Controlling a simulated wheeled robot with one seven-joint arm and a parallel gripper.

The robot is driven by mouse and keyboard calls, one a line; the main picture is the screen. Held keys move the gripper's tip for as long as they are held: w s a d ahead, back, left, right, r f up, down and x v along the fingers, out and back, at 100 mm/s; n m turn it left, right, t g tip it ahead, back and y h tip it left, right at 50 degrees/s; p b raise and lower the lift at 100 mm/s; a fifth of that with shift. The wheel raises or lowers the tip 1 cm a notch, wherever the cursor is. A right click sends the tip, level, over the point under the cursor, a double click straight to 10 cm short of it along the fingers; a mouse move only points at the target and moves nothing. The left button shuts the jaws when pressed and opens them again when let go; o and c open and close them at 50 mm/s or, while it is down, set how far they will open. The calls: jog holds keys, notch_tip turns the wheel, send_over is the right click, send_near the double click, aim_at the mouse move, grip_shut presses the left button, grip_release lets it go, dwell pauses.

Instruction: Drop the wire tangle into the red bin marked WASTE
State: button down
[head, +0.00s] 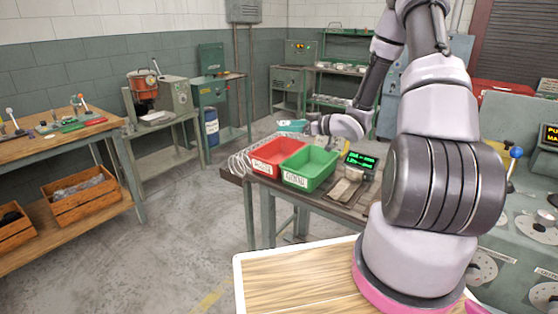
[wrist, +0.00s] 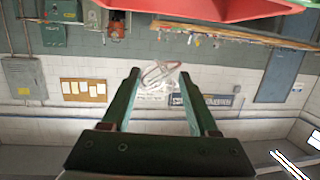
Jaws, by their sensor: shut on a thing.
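The red bin (head: 259,163) stands on the bench in the head view, with a white label too small to read surely. Part of a red bin (wrist: 200,8) also shows at the top edge of the wrist view, which is upside down. My gripper (head: 286,126) is above and behind the bins in the head view, pointing left. In the wrist view my gripper (wrist: 158,76) is shut on the wire tangle (wrist: 160,71), thin pale loops between the green fingertips. I cannot make out the tangle in the head view.
A green bin (head: 311,167) stands right beside the red bin. Wire coils (head: 240,163) sit at the bench's left end. A small device with a green display (head: 360,160) and a metal fixture (head: 347,188) are right of the bins. Floor left of the bench is clear.

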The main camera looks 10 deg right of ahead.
jog(key=shift+f, duration=1.15)
jog(key=shift+c, duration=0.4)
grip_release()
jog(key=v, duration=1)
jog(key=shift+s+d+r, duration=0.15)
jog(key=shift+s+d, duration=0.05)
jog(key=shift+d, duration=0.05)
